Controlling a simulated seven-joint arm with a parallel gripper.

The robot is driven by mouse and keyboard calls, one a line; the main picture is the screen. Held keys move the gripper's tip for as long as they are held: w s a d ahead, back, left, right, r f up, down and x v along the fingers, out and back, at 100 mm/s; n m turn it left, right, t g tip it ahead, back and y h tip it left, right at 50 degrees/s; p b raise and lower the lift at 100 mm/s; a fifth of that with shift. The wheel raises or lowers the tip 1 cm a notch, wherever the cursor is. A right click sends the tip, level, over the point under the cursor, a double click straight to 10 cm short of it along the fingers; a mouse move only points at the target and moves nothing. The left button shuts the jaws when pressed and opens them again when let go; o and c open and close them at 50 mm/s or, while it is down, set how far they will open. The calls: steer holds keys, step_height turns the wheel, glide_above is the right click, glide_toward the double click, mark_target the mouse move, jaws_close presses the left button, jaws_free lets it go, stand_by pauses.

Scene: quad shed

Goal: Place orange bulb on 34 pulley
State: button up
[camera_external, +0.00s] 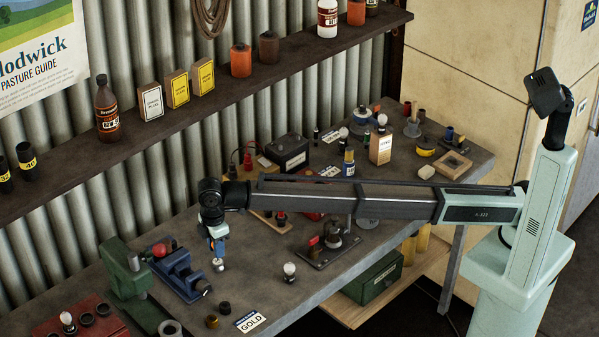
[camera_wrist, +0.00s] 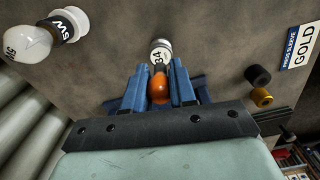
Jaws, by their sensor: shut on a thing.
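My gripper (camera_external: 217,245) points down over the left part of the bench. In the wrist view, its blue fingers (camera_wrist: 160,92) are shut on the orange bulb (camera_wrist: 159,88). Straight beyond the orange part is a pale collar marked 34 (camera_wrist: 160,59), with a silver end. I cannot tell whether this collar belongs to the bulb or is a separate piece touching it. In the external view, a small pale silver piece (camera_external: 218,264) shows just below my fingertips, close to the bench top. The orange part is hidden there, and no separate 34 pulley is clearly visible.
A white bulb (camera_external: 289,271) stands on the bench (camera_external: 330,275) to the right of my gripper. A GOLD label (camera_external: 249,321) and two small caps (camera_external: 218,315) lie near the front edge. The bench front has some bare room.

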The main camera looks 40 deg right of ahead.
steer(key=shift+f, duration=1.3)
steer(key=shift+f, duration=0.15)
steer(key=o, duration=0.8)
step_height(320, 180, up, 12)
steer(key=shift+r, duration=0.15)
